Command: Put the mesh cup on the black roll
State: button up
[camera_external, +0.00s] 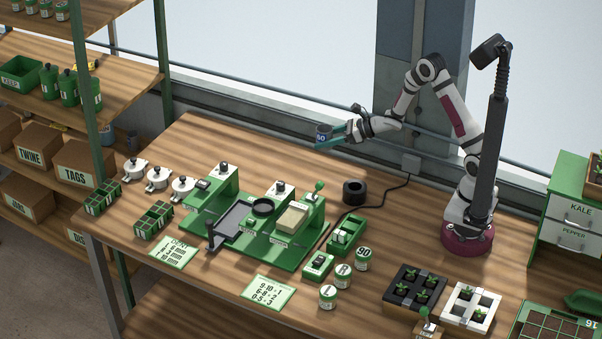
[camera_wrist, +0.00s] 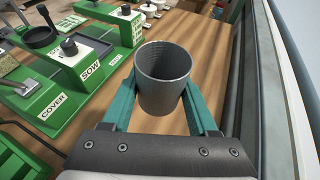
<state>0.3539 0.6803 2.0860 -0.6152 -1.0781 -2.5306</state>
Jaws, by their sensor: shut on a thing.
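The mesh cup (camera_wrist: 163,80) is a grey, open-topped cup with a dark inside. My gripper (camera_wrist: 163,96) is shut on it, with a green finger on each side. In the external view the cup (camera_external: 323,132) is held up above the back of the table, roughly upright, at the tips of my gripper (camera_external: 329,143). The black roll (camera_external: 354,193) is a short black ring with a hole on top. It lies on the table, below and to the right of the cup in the picture, and nothing is on it. I cannot make out the roll in the wrist view.
A green seeder station (camera_external: 287,260) with a black tray (camera_external: 228,226), a dark round dish (camera_external: 263,206) and knobs stands left of the roll. A black cable (camera_external: 378,189) runs beside the roll. Several white pots (camera_external: 182,187) stand at left. The table's back middle is clear.

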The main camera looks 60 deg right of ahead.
aim_at(355, 186)
jog(key=s+a+r+n+g+y, duration=0.1)
jog(key=s+a+n+g+y, duration=0.25)
jog(key=s, duration=0.85)
jog(key=shift+n+t+y, duration=0.35)
jog(key=shift+n+y, duration=0.2)
jog(key=f, duration=0.9)
jog(key=shift+s+d+f, duration=0.15)
jog(key=shift+d+f, duration=0.1)
jog(key=shift+d, duration=0.05)
jog(key=shift+f, duration=0.15)
jog(key=o, duration=1.3)
jog(key=shift+o, duration=0.2)
jog(key=shift+r, duration=0.2)
jog(key=v, duration=0.7)
jog(key=shift+s+d, duration=0.15)
